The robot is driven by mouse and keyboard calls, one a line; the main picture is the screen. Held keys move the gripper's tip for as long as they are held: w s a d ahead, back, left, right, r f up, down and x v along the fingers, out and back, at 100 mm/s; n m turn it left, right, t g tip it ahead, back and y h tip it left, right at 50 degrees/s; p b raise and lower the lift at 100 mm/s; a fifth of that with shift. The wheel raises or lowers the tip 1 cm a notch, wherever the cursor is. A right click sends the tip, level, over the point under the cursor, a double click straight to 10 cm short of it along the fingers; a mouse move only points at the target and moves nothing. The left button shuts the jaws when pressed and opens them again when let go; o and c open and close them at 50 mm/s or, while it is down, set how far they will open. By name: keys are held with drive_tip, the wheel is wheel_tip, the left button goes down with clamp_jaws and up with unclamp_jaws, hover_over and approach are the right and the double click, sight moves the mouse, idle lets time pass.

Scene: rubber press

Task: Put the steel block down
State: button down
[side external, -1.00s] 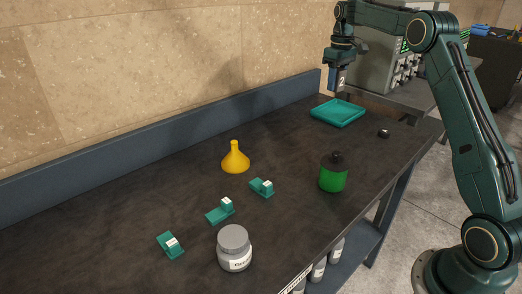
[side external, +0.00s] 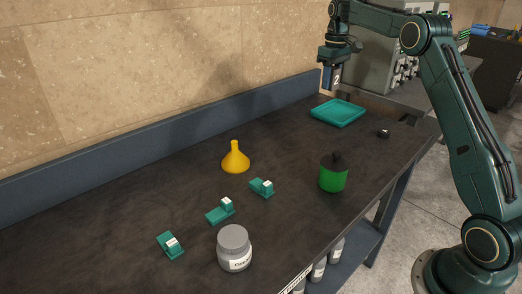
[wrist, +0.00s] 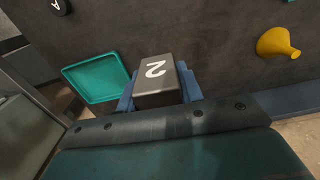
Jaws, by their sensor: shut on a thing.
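The steel block (wrist: 156,76) is a grey block with a white "2" on its face. In the wrist view it sits between the two blue fingers of my gripper (wrist: 158,88), which is shut on it. In the side external view my gripper (side external: 331,76) holds the block high above the bench's far end, near the teal tray. The teal tray (side external: 338,113) lies flat on the bench and looks empty. In the wrist view the tray (wrist: 93,78) is just left of the block.
A yellow funnel (side external: 235,160), a green container (side external: 333,178), several small teal holders (side external: 220,212) and a grey jar (side external: 234,248) stand on the dark bench. A small black piece (side external: 384,133) lies right of the tray. A low wall (side external: 150,155) runs along the back.

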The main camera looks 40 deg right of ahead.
drive_tip(key=w+a, duration=0.5)
drive_tip(key=a, duration=0.5)
drive_tip(key=w+a, duration=0.5)
drive_tip(key=a, duration=0.5)
drive_tip(key=shift+w+r+n, duration=0.2)
drive_tip(key=shift+w+n, duration=0.05)
drive_tip(key=shift+n, duration=0.05)
drive_tip(key=shift+f, duration=0.2)
hover_over(261, 151)
drive_tip(key=shift+a+f, duration=0.1)
drive_tip(key=shift+f, duration=7.55)
drive_tip(key=shift+f, duration=0.1)
drive_tip(key=shift+f, duration=2)
drive_tip(key=shift+f, duration=0.1)
